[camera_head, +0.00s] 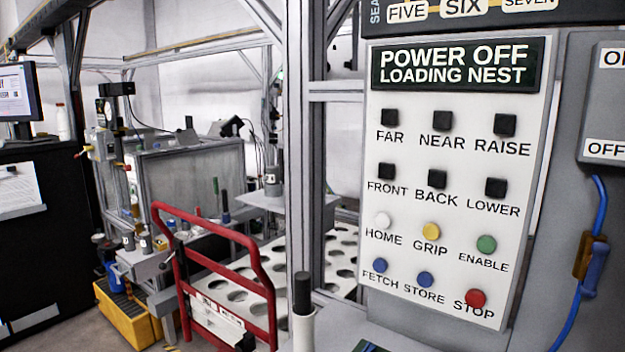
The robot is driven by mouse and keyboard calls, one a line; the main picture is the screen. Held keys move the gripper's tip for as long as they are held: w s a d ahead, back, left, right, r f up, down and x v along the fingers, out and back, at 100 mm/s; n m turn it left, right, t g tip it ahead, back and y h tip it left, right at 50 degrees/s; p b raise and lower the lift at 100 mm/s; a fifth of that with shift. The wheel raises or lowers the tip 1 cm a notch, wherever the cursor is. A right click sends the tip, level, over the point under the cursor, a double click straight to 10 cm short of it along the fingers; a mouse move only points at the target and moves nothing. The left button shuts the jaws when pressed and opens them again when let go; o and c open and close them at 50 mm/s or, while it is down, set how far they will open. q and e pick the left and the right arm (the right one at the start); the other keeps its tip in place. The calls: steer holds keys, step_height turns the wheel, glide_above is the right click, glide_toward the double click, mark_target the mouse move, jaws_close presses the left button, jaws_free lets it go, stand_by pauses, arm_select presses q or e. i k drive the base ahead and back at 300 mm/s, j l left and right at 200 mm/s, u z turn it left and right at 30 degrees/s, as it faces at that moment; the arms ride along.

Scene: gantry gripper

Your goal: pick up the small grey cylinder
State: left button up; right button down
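Several small grey cylinders show in the head view, and I cannot tell which one the task means. One grey cylinder (128,241) stands upright on the low bench at the left, with another short cylinder (146,243) close beside it. A further grey cylindrical piece (272,184) is at the light table near the middle, partly behind the frame post. All are small and far off. Neither of my grippers is in view.
A control panel (400,230) with labelled buttons fills the right side. A black-topped white post (303,310) stands at the front. A red cart frame (180,265) and a white plate with round holes (240,292) lie beyond. A yellow bin (120,318) is on the floor.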

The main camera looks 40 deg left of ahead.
mark_target(272, 171)
steer(key=j+z, duration=0.3)
steer(key=j, duration=0.15)
steer(key=k+j+z, duration=0.15)
steer(key=j+z, duration=0.2)
steer(key=k+j+z, duration=0.1)
steer(key=j, duration=0.2)
steer(key=k+j+z, duration=0.15)
steer(key=j, duration=0.15)
steer(key=k+j+z, duration=0.1)
steer(key=j, duration=0.2)
steer(key=k+j, duration=0.15)
steer(key=j, duration=0.15)
steer(key=k+j, duration=0.15)
steer(key=j, duration=0.15)
steer(key=k+j+z, duration=0.1)
steer(key=j, duration=0.2)
